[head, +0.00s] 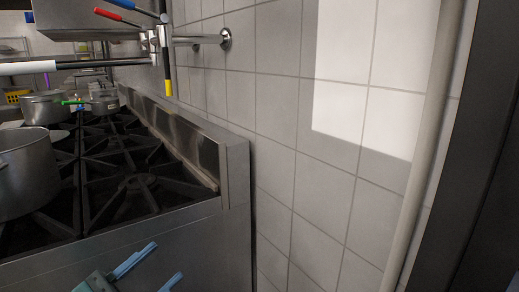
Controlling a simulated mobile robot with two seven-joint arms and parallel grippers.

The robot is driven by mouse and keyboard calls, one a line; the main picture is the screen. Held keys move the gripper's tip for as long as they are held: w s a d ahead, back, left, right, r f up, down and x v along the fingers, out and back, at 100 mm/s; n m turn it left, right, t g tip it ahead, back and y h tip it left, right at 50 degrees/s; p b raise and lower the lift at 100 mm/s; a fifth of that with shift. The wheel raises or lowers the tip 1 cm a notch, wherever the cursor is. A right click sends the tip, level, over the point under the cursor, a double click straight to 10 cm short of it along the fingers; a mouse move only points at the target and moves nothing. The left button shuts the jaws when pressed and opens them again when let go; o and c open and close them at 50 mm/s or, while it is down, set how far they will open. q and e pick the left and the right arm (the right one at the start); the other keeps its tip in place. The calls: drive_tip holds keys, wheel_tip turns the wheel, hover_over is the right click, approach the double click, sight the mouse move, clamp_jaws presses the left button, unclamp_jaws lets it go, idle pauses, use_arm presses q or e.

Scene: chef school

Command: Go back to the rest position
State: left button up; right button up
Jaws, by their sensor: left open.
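My left gripper (160,265) shows at the bottom edge of the head view, in front of the stove's steel side. Its two blue fingers are apart, and no object shows between them. The rest of it is cut off by the frame's lower edge. My right gripper is not in view.
A black-grated gas stove (150,232) fills the left side. A large steel pot (28,175) stands on it at the left edge, with smaller pots (45,108) farther back. A tiled wall (290,130) and a pale vertical pipe (428,140) stand on the right.

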use_arm(q)
drive_tip(key=s+d+f+n+g+y+p, duration=0.1)
drive_tip(key=s+f+n+g+y+p, duration=0.1)
drive_tip(key=s+f+n+y+p, duration=0.3)
drive_tip(key=s+d+f+n+g+y+p, duration=0.1)
drive_tip(key=s+f+n+g+y+p, duration=0.2)
drive_tip(key=f+p, duration=0.7)
drive_tip(key=s+n+y+p, duration=0.1)
drive_tip(key=s+n+y, duration=0.1)
drive_tip(key=n+y, duration=0.1)
drive_tip(key=shift+s+d+f+n+y+p, duration=0.25)
drive_tip(key=shift+d+n+y+p, duration=0.15)
drive_tip(key=shift+n, duration=0.4)
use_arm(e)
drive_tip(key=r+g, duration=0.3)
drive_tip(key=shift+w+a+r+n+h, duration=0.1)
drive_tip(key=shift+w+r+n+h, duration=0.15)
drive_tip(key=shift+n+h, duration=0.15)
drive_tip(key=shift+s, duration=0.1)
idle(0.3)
